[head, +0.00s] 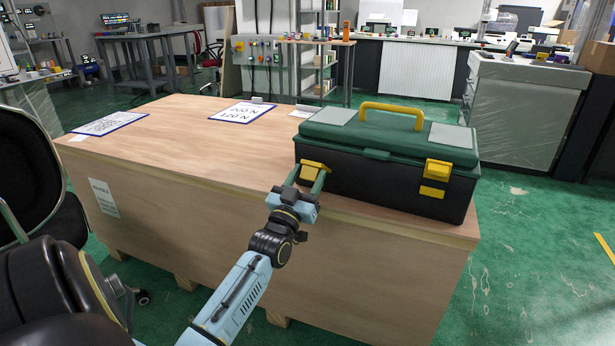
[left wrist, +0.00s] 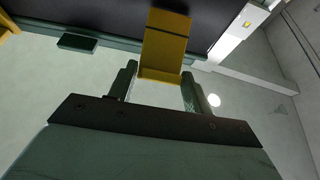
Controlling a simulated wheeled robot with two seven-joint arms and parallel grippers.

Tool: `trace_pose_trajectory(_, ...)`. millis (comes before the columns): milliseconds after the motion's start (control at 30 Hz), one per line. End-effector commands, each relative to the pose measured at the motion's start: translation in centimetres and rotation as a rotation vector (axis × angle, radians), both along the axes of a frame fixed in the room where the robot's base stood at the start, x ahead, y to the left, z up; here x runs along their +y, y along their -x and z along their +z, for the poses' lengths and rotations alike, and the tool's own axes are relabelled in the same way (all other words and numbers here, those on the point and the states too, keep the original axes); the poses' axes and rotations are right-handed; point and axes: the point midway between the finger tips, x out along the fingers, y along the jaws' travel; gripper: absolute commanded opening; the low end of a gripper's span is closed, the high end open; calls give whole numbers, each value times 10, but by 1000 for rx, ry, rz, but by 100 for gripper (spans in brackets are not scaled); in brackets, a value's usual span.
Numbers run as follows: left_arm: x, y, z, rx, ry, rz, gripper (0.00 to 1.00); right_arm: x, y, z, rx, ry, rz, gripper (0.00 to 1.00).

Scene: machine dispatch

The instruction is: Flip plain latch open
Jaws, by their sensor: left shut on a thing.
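A black toolbox (head: 385,185) with a green lid stands on the wooden crate, its front towards me. The yellow left latch (head: 313,168) is at the front left corner. My left gripper (head: 309,180) is shut on this latch, one finger on each side. In the left wrist view the yellow latch (left wrist: 165,42) rises between the two fingers (left wrist: 160,82). How far its flap is tilted is hard to tell. A second yellow latch (head: 437,169) sits at the front right, with a yellow plate (head: 432,192) below it. My right gripper is not in view.
The wooden crate (head: 180,130) has free room on its top left of the toolbox. Blue-edged sheets (head: 242,112) lie on it. The toolbox's yellow carry handle (head: 392,106) stands up. A black chair (head: 30,180) is at the left.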

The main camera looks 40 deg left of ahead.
Motion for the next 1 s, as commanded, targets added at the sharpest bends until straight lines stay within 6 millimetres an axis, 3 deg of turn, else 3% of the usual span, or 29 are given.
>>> trace_pose_trajectory(33,0,-2,-15,38,15,-2,9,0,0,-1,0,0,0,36)
trace_pose_trajectory(900,-1,-2,-15,39,14,-4,9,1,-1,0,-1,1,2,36)
trace_pose_trajectory(933,-1,-2,-15,39,14,-4,53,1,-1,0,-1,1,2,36)
trace_pose_trajectory(1000,-1,-2,-14,36,14,-3,62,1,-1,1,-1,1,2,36)
